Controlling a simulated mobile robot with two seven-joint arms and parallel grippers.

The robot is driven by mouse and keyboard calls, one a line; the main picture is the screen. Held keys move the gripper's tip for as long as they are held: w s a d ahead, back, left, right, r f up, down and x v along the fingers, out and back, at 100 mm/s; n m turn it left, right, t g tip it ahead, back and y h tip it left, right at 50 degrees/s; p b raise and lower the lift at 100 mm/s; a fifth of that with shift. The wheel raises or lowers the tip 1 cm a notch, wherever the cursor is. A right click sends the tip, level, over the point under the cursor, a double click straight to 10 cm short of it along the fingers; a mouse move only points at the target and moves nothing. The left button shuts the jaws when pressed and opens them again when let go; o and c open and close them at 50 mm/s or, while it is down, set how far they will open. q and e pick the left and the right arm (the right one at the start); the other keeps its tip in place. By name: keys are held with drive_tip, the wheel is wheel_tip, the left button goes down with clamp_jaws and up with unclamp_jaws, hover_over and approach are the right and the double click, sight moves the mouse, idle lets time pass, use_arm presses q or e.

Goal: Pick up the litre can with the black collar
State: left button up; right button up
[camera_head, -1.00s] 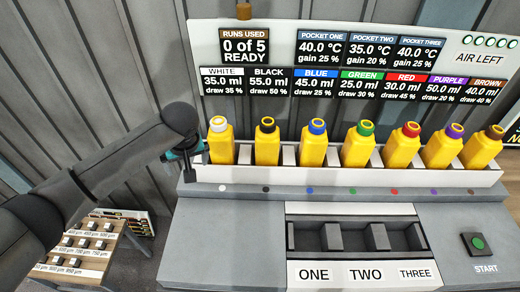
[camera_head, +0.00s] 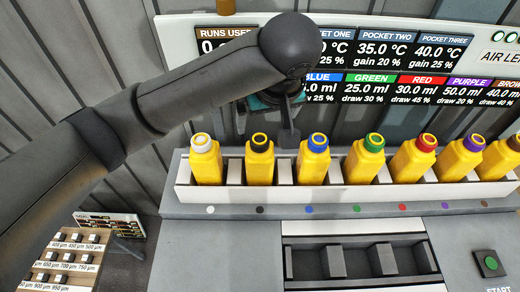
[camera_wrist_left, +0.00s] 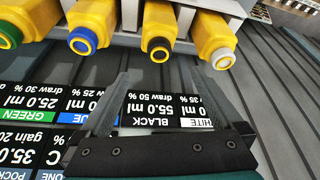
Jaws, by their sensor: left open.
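The litre can with the black collar (camera_head: 260,165) is a yellow can standing upright in the white rack, second from the left. Its dark collar also shows in the left wrist view (camera_wrist_left: 159,50). My left gripper (camera_head: 288,132) is open and empty, above and behind the rack, near the gap between the black-collared can and the blue-collared can (camera_head: 314,163). In the left wrist view its two fingers (camera_wrist_left: 161,78) point towards the black-collared can, apart from it. The white-collared can (camera_head: 205,162) stands to its left. My right gripper is not in view.
The rack (camera_head: 345,197) also holds cans with green (camera_head: 365,160), red, purple and brown collars, close together. A display board (camera_head: 440,65) stands behind the rack. A grey console with empty pockets (camera_head: 360,262) and a green start button (camera_head: 490,263) lies in front.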

use_arm(q)
hover_over(261, 140)
drive_tip(key=s, duration=0.2)
drive_tip(key=f, duration=0.5)
drive_tip(key=shift+s+d+b, duration=0.15)
drive_tip(key=shift+d+b, duration=0.05)
drive_tip(key=shift+b, duration=0.1)
drive_tip(key=x, duration=0.4)
drive_tip(key=shift+w+f, duration=0.3)
drive_tip(key=shift+f, duration=0.15)
drive_tip(key=shift+x, duration=2.3)
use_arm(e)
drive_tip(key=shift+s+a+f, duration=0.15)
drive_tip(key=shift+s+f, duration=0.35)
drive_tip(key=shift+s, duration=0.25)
use_arm(q)
drive_tip(key=shift+c, duration=0.2)
drive_tip(key=c, duration=1.4)
drive_tip(key=shift+c, duration=0.2)
